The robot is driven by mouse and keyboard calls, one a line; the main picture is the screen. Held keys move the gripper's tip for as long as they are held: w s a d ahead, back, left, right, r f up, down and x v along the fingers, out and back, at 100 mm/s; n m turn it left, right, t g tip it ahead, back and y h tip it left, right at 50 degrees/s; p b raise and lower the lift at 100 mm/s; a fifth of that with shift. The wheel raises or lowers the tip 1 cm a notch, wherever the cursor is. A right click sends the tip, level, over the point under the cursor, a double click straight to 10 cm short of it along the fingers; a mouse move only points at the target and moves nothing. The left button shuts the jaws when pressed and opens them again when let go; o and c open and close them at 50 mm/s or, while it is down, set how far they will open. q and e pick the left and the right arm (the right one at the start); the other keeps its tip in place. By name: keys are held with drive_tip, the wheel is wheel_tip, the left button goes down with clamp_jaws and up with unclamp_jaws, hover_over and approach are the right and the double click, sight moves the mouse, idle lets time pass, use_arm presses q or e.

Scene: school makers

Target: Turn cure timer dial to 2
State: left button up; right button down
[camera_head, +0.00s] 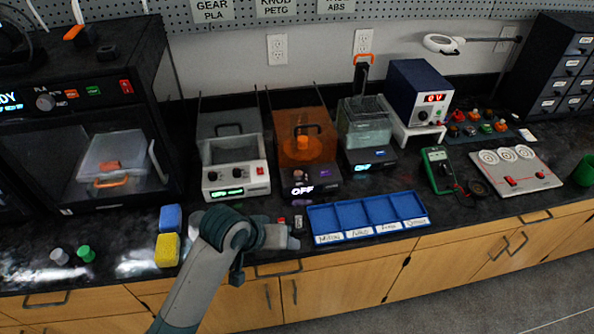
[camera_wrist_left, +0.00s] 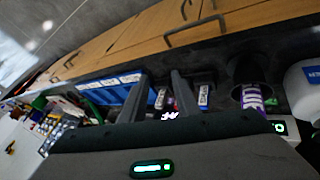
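The cure station (camera_head: 303,150) has an orange see-through cover and a dark front whose display (camera_head: 302,190) reads OFF. Small dark round parts sit on the front above the display, but the dial's pointer and numbers are too small to read. My left gripper (camera_head: 292,238) is at the counter's front edge, in front of the station and apart from it. In the left wrist view its two fingers (camera_wrist_left: 158,95) stand apart with nothing held. White display characters show low between them, partly hidden by the gripper body. My right gripper is not in view.
A blue divided tray (camera_head: 368,233) lies right of my left gripper. Small items (camera_head: 298,222) lie between gripper and station. A white-fronted station (camera_head: 235,177) stands left and a wash tank (camera_head: 366,125) right. A yellow sponge (camera_head: 167,250) lies left of my arm.

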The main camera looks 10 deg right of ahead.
sight(298, 173)
use_arm(q)
drive_tip(key=w+d+r+y, duration=0.2)
drive_tip(key=w+d+r, duration=0.1)
drive_tip(key=w+r, duration=0.5)
drive_tip(key=w+d+r+n+t+y, duration=0.1)
drive_tip(key=w+d+r+y, duration=0.1)
drive_tip(key=w+r, duration=0.6)
drive_tip(key=shift+d+r, duration=0.4)
drive_tip(key=shift+r, duration=0.05)
drive_tip(key=shift+w+f, duration=0.1)
drive_tip(key=p+x, duration=0.3)
drive_tip(key=x, duration=1.4)
drive_tip(key=shift+f+p, duration=0.15)
drive_tip(key=shift+p, duration=0.15)
drive_tip(key=shift+c, duration=0.6)
clamp_jaws()
